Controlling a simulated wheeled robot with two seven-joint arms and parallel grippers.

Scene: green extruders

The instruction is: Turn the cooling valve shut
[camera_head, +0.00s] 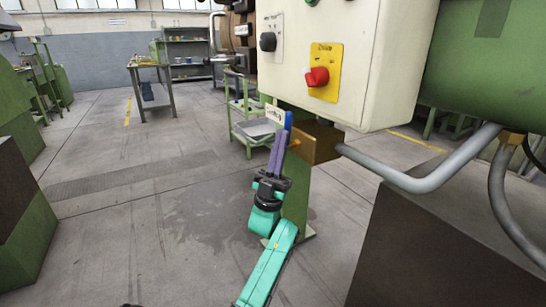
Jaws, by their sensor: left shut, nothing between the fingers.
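The cooling valve is a brass-coloured block (318,145) on a green post below the cream control box. Its blue lever (288,120) stands upright at the block's left end. A small white label (274,113) sits just left of the lever; its print is too small to read surely. My left gripper (280,138) reaches up from below, its purple fingers shut with nothing between them. The fingertips are just left of and below the lever's top, covering part of its lower end. I cannot tell whether they touch it. My right gripper is out of view.
The cream control box (350,50) with a red knob (317,77) on a yellow plate hangs just above the valve. A grey pipe (420,180) runs right from the block, above a dark brown block (430,250). The floor to the left is open.

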